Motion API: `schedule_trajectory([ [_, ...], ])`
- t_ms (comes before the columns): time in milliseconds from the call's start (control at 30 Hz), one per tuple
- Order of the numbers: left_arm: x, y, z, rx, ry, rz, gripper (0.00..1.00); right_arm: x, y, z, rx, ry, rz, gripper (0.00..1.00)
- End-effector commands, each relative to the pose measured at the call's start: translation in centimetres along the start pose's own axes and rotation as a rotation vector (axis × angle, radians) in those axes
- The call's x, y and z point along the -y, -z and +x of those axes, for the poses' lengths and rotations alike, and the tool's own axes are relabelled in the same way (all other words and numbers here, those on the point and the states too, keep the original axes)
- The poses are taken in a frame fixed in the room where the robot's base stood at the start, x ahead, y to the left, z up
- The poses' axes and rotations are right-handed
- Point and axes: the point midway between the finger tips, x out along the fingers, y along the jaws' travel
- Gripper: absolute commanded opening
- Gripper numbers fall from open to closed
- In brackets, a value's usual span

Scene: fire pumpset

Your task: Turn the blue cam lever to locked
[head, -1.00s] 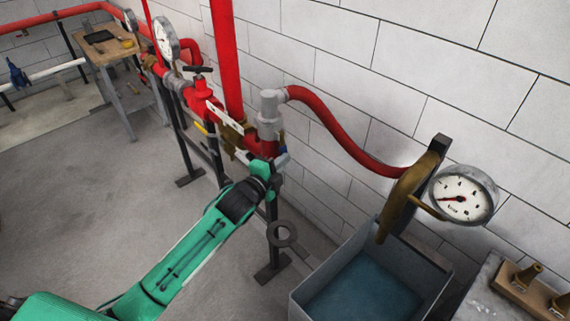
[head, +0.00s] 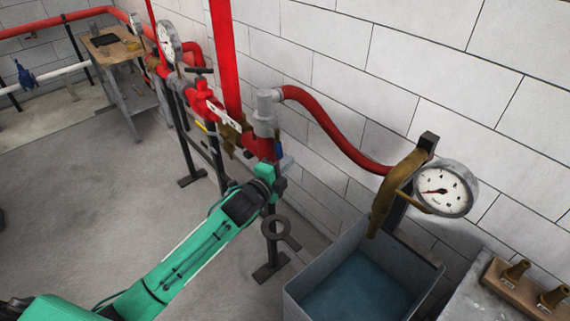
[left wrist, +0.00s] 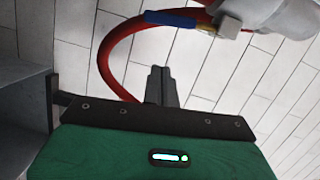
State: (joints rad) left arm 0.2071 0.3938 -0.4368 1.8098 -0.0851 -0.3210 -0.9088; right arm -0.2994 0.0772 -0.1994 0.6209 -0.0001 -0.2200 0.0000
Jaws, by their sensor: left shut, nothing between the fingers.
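The blue cam lever (head: 279,151) is a small blue piece beside the grey hose coupling (head: 265,112), partly hidden in the head view. In the left wrist view the lever (left wrist: 170,18) is a blue bar lying across the red hose, next to the pale grey coupling (left wrist: 248,14). My left gripper (head: 284,168) is just below the lever and coupling in the head view. In the left wrist view its fingers (left wrist: 161,84) are together and empty, with the lever above them in the picture and a visible gap between. My right gripper is not in view.
The red hose (head: 335,130) curves right to a brass nozzle (head: 393,190) above a grey water tank (head: 300,292). A pressure gauge (head: 444,189) is beside the nozzle. Red pipework (head: 205,100) and dark stands are behind my gripper. The block wall is close behind; floor at left is clear.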

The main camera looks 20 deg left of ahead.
Motion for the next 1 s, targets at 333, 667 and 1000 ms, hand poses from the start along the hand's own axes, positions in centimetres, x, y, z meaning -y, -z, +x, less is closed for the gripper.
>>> schedule_trajectory([
  [333, -0.5, 0.0, -5.0, -0.002, 0.000, 0.001, 0.00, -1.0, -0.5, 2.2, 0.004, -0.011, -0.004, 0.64],
  [667, -0.2, 0.1, -9.4, -0.002, -0.001, 0.001, 0.00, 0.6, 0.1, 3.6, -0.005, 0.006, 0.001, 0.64],
  [1000, -0.8, 0.1, -10.4, 0.019, -0.025, -0.044, 0.00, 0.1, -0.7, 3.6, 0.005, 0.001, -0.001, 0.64],
])
